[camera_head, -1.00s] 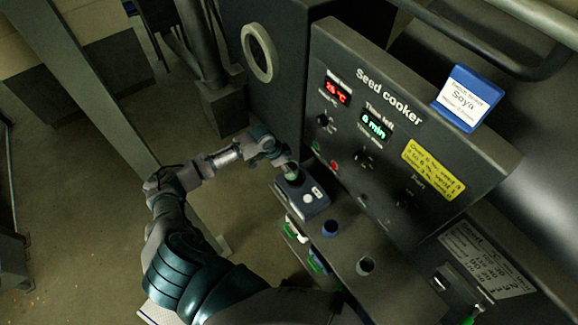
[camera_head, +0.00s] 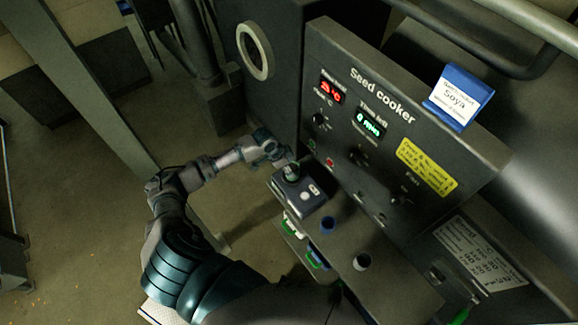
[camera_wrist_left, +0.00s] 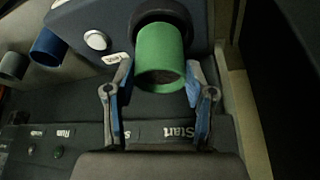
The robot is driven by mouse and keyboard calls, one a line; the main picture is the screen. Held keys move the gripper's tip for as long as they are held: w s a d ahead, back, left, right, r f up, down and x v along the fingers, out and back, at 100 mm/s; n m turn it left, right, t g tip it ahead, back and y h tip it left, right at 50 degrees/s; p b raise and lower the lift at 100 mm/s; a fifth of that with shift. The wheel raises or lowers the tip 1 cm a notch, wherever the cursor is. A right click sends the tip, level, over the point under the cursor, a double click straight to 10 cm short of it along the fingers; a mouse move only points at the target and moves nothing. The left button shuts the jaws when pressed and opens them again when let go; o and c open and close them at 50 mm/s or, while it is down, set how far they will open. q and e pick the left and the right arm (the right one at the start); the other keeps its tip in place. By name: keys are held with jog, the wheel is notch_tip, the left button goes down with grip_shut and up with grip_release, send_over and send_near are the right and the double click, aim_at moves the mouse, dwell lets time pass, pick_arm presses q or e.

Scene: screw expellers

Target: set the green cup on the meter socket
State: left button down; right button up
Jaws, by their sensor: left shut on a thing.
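The green cup (camera_wrist_left: 162,55) is between the two fingers of my left gripper (camera_wrist_left: 157,82) in the left wrist view, with its open end towards the camera. My left gripper is shut on it. The cup's far end meets the dark round meter socket (camera_wrist_left: 150,17) on the grey meter; I cannot tell whether it is seated. In the head view, my left gripper (camera_head: 288,163) is at the meter (camera_head: 301,198), and the green cup (camera_head: 292,173) shows only as a small patch at the socket. My right gripper is not in view.
The seed cooker panel (camera_head: 395,130) rises right behind the meter. In the left wrist view, a blue cup (camera_wrist_left: 48,47) and a grey one (camera_wrist_left: 13,65) are at the left. Open floor lies left.

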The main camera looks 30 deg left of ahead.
pick_arm(q)
jog(key=shift+d+f, duration=0.1)
jog(key=shift+f, duration=0.15)
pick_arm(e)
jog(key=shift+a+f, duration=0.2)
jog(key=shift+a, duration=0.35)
pick_arm(q)
jog(key=shift+f+b, duration=0.3)
jog(key=shift+f, duration=0.2)
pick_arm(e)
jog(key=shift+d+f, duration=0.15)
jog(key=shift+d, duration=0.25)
pick_arm(q)
jog(key=c, duration=0.7)
grip_release()
